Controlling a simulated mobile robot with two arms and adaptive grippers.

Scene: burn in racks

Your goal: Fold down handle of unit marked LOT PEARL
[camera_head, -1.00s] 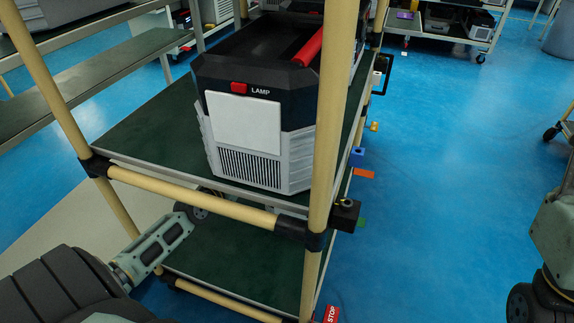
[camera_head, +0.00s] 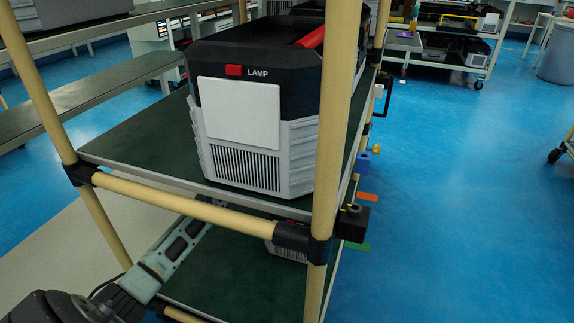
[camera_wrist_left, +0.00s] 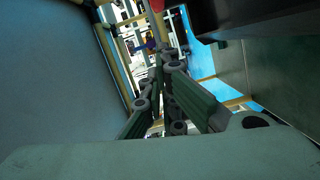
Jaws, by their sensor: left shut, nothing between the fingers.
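A black and grey unit (camera_head: 260,128) stands on the upper green shelf of the rack, with a red button, the word LAMP and a blank white panel on its front. A red handle bar (camera_head: 311,38) shows at its top right, partly behind the post. No LOT PEARL marking is readable. A second grey unit (camera_head: 287,246) shows in part on the lower shelf, mostly hidden by the rail. My left arm reaches in low under the upper shelf. Its gripper is hidden in the head view; in the left wrist view the left gripper (camera_wrist_left: 166,60) is shut and empty.
Cream posts (camera_head: 335,120) and a front rail (camera_head: 185,203) with black joints frame the rack. A black block (camera_head: 352,222) and coloured tabs stick out on its right side. Blue floor (camera_head: 460,200) is open to the right. Another shelf rack (camera_head: 90,105) stands at left.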

